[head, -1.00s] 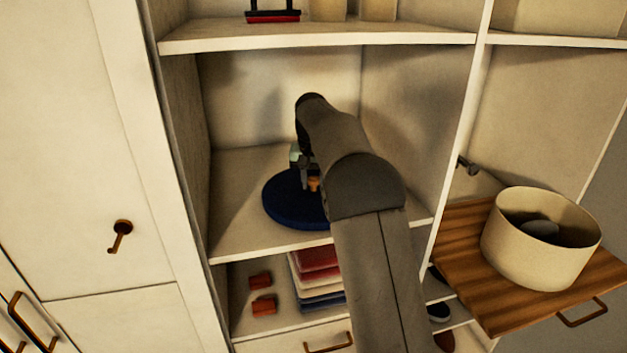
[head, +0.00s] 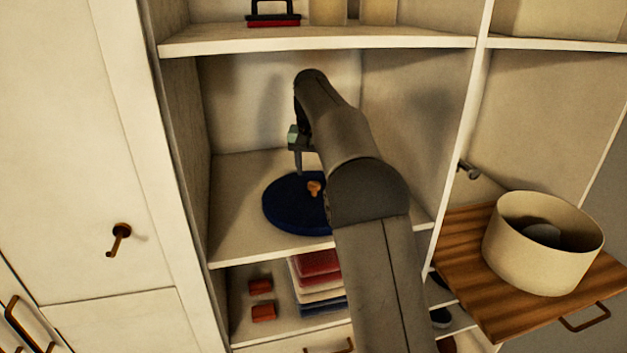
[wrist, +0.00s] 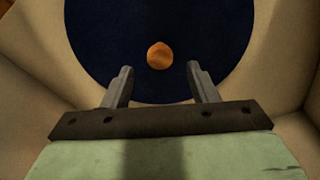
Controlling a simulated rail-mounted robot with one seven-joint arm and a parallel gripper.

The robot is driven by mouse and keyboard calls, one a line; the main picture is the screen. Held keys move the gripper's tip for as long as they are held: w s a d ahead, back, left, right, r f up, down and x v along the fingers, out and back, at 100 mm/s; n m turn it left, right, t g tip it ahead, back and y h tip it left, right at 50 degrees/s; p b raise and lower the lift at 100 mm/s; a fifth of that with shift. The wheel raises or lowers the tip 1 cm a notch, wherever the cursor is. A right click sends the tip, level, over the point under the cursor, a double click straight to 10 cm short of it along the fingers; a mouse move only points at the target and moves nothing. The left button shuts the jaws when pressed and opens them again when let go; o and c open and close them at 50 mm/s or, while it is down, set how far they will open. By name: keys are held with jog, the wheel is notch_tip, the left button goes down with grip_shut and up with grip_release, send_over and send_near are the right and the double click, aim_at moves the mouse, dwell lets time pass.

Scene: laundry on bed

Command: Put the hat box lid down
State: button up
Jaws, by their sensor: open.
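The hat box lid (head: 285,208) is a dark blue disc with a small orange-brown knob (head: 314,188). It lies flat on the middle shelf of the cabinet. In the wrist view the lid (wrist: 110,40) shows ahead of my fingers, with its knob (wrist: 160,55) centred between and beyond the fingertips. My gripper (head: 302,172) is above the lid, apart from the knob. In the wrist view my gripper (wrist: 160,78) is open and empty. My arm hides the lid's right part in the head view. The cream hat box (head: 535,255) stands open on a wooden pull-out board, something grey inside.
The middle shelf (head: 235,235) has side walls and a shelf (head: 330,38) above it. Folded clothes (head: 318,280) and small red items (head: 262,300) lie below. The wooden board (head: 465,260) sticks out at the right. Shelf left of the lid is bare.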

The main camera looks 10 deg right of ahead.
jog(key=shift+s+r, duration=0.1)
jog(key=shift+r, duration=0.55)
jog(key=s+d+f+n, duration=0.1)
jog(key=s+f+n, duration=0.1)
jog(key=s, duration=1.9)
jog(key=s+f, duration=0.5)
jog(key=s, duration=0.6)
jog(key=s+f+n, duration=0.1)
jog(key=s+f, duration=0.5)
jog(key=s, duration=0.5)
jog(key=shift+a+n+g+y, duration=0.3)
jog(key=shift+f, duration=0.1)
jog(key=shift+f, duration=0.25)
